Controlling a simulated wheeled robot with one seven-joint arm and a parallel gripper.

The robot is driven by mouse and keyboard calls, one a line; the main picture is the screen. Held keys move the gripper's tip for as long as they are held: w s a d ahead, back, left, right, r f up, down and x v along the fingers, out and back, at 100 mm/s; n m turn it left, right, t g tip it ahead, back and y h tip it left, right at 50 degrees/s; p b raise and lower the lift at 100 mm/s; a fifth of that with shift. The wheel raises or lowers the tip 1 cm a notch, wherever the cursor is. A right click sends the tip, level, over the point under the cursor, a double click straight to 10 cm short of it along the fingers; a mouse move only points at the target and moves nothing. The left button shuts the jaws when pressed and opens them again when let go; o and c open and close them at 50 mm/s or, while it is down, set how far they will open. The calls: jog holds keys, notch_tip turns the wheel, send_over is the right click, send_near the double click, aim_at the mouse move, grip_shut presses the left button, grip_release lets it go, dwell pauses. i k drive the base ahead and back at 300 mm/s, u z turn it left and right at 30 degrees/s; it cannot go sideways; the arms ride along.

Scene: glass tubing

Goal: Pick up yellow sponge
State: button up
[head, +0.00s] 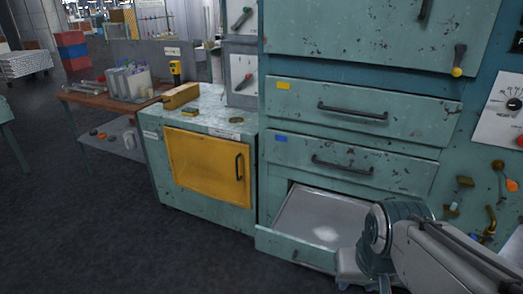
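I cannot clearly make out a yellow sponge. A yellow-brown block (181,96) lies on top of the low cabinet, left of centre; I cannot tell whether it is a sponge. My gripper (358,272) is at the lower right, by the right part of the open bottom drawer (300,213). My arm partly covers that drawer. The drawer's grey floor shows a pale bright patch and no yellow thing in its visible part. The gripper's fingers are not clear, so its opening and any contents cannot be told.
The low cabinet (203,215) has a shut yellow door (205,165). A yellow-and-black device (175,68) is above its top. Shut drawers (355,110) are above the open one. A workbench (90,101) with containers stands at the left. The dark floor (90,240) at the lower left is clear.

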aim_at(188, 112)
jog(key=k, duration=0.6)
jog(key=u, duration=0.85)
jog(key=i, duration=1.25)
jog(key=u, duration=1.05)
jog(key=i, duration=3.2)
jog(key=z, duration=1.05)
jog(key=i, duration=0.85)
jog(key=z, duration=1.45)
jog(key=i, duration=0.55)
jog(key=z, duration=0.4)
